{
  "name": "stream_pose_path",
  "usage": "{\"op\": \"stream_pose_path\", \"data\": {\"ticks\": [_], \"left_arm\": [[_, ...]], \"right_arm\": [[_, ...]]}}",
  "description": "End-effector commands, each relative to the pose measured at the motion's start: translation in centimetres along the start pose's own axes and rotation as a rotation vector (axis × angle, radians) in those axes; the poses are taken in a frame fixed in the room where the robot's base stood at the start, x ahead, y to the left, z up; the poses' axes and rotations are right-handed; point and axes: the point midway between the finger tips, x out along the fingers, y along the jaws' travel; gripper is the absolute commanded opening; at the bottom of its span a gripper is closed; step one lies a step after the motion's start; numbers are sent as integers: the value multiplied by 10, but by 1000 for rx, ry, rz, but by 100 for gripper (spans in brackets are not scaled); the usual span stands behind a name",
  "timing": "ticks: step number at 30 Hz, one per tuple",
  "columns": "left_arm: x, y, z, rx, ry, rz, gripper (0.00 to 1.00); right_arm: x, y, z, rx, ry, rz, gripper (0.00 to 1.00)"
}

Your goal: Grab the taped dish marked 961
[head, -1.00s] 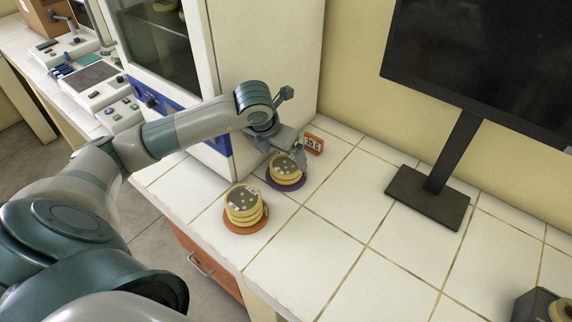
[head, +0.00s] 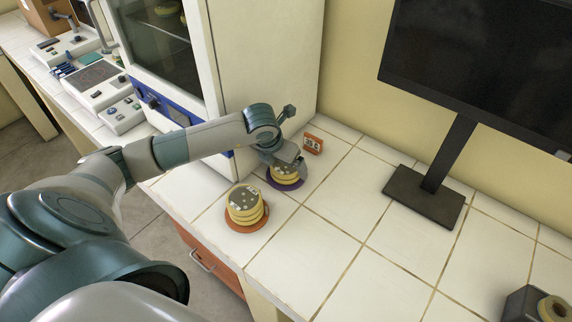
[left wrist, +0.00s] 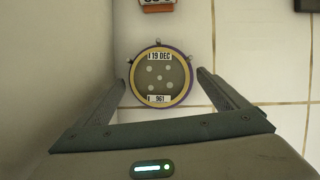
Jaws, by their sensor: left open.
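The dish marked 961 (left wrist: 160,78) is on top of a stack, seen from above in the left wrist view. It has labels reading "19 DEC" and "961" and pale spots on a grey face. In the head view its stack (head: 284,180) stands on a purple round base (head: 272,184), partly hidden by my gripper. My left gripper (left wrist: 161,82) is open above the stack, one finger on each side of the dish in the wrist picture. The dish appears apart from both fingers. My right gripper is not in view.
A second dish stack (head: 244,204) stands on an orange base (head: 246,225) nearer the counter edge. A white incubator cabinet (head: 268,60) is close behind my left arm. An orange sign (head: 313,144) and monitor stand (head: 424,196) are farther right. The counter between is clear.

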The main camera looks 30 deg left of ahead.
Motion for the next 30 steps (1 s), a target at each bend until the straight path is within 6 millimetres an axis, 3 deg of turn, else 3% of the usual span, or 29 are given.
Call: {"op": "stream_pose_path", "data": {"ticks": [11, 17, 30], "left_arm": [[0, 0, 0, 0, 0, 0, 93], [0, 0, 0, -1, 0, 0, 45], [-5, 0, 3, -1, -2, 0, 45]], "right_arm": [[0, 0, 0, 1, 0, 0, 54], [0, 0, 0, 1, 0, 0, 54], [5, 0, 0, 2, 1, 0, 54]]}}
